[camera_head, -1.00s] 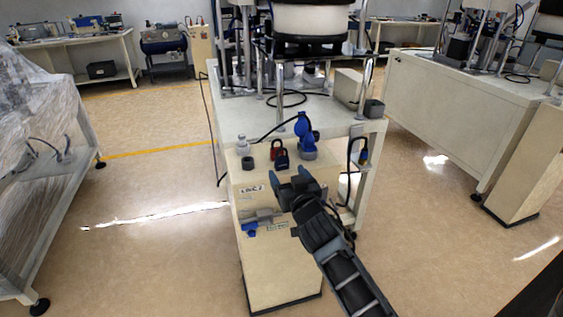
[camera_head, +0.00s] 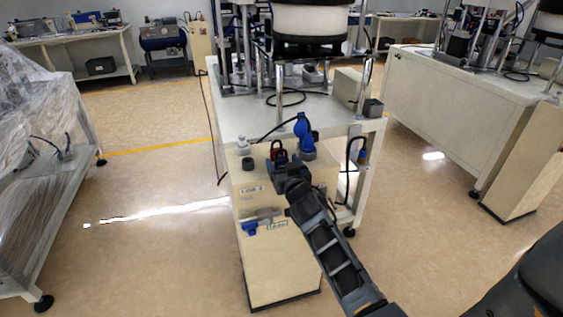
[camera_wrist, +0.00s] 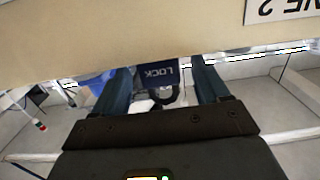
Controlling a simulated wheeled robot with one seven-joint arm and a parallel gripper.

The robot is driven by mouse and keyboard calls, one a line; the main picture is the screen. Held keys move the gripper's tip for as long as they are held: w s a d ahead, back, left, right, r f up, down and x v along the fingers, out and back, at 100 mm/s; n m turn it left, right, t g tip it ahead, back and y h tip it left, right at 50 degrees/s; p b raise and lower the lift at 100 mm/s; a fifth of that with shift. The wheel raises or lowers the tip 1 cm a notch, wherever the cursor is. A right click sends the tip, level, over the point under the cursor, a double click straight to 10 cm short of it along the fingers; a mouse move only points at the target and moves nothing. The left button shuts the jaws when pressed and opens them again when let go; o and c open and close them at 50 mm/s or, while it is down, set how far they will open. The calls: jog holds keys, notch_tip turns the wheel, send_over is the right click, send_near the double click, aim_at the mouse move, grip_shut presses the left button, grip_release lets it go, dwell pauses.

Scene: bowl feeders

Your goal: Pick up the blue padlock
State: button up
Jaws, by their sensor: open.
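The blue padlock (camera_wrist: 158,74), marked LOCK, shows in the wrist view with its dark shackle below the body. It sits between the two fingers of my gripper (camera_wrist: 160,70), with a visible gap on each side. My gripper is open. In the head view my gripper (camera_head: 284,164) is at the front top edge of the beige cabinet (camera_head: 275,265) and hides most or all of the blue padlock.
A red padlock (camera_head: 278,150) stands just behind my gripper. A blue connector (camera_head: 303,130) stands close on the right, and a dark round piece (camera_head: 248,163) and a grey fitting (camera_head: 243,146) on the left. Blue-handled hardware (camera_head: 255,224) sticks out from the cabinet front.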

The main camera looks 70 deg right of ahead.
jog(key=c, duration=1.2)
jog(key=shift+c, duration=0.2)
jog(key=shift+r, duration=0.15)
